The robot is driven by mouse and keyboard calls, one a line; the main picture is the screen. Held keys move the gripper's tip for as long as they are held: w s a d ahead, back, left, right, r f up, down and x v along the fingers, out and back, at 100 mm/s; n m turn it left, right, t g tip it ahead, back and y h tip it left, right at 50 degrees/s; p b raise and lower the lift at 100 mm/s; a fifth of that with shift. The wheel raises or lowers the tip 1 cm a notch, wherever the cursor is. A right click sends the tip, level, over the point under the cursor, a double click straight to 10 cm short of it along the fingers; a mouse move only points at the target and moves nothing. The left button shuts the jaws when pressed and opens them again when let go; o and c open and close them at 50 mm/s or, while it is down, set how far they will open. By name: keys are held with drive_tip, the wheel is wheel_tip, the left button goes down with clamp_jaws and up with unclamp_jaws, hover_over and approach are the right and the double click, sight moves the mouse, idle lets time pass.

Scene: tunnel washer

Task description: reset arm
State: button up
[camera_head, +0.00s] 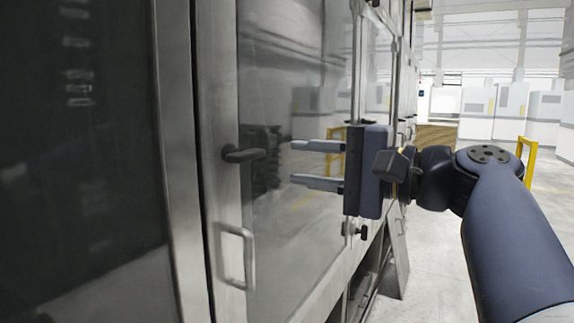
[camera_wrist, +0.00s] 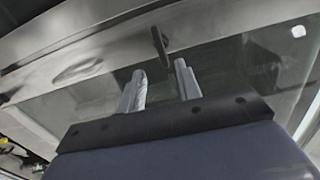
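My gripper (camera_head: 293,162) is in front of the glass door of the washer, its two grey fingers pointing left. The fingers are spread apart with nothing between them. It also shows in the wrist view (camera_wrist: 160,72), with a gap between the fingers. A dark lever handle (camera_head: 243,154) on the metal door frame is to the left of the fingertips, apart from them in the head view. The handle also shows beyond the fingers in the wrist view (camera_wrist: 159,45). My arm reaches in from the lower right.
A metal pull handle (camera_head: 238,256) is below the lever. The glass door panel (camera_head: 290,225) reflects my gripper. An open lower panel (camera_head: 398,258) leans out further along the washer. Grey floor (camera_head: 435,285) lies to the right, with a yellow rail (camera_head: 530,150) and white cabinets (camera_head: 480,112) behind.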

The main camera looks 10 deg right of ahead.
sight(254, 157)
drive_tip(key=shift+a, duration=0.15)
drive_tip(key=p+x, duration=0.3)
drive_tip(key=x, duration=0.7)
drive_tip(key=shift+w+a, duration=0.2)
drive_tip(key=shift+w, duration=0.05)
drive_tip(key=shift+d, duration=0.1)
idle(0.3)
